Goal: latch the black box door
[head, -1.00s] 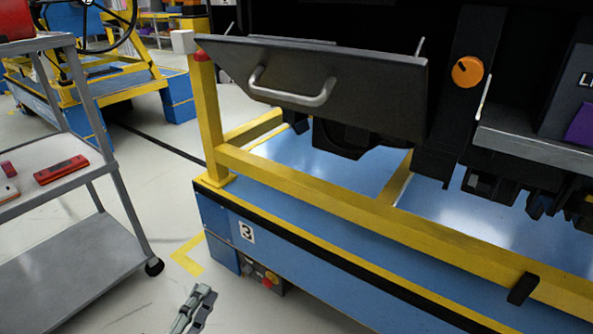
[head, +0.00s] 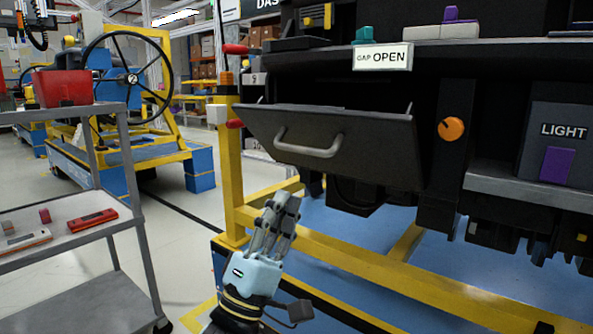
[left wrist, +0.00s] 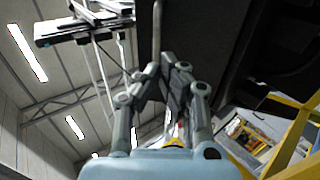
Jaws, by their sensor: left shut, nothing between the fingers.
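The black box door (head: 350,145) is a dark panel with a grey bar handle (head: 309,146). In the head view it hangs tilted outward under the dashboard, with a dark gap above its top edge. A white sign reading "GAP OPEN" (head: 383,57) is above it. My left gripper (head: 283,200) is below the door's left part, fingers pointing up, shut and empty. In the left wrist view its fingers (left wrist: 170,72) are together, and a large dark surface, likely the door, is close behind them. My right gripper is not in view.
A yellow frame post (head: 231,170) with red-handled parts stands left of the door. A grey cart (head: 60,238) with red tools is at the left. An orange knob (head: 451,129) and a box marked LIGHT (head: 562,130) are to the right. The floor between cart and frame is clear.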

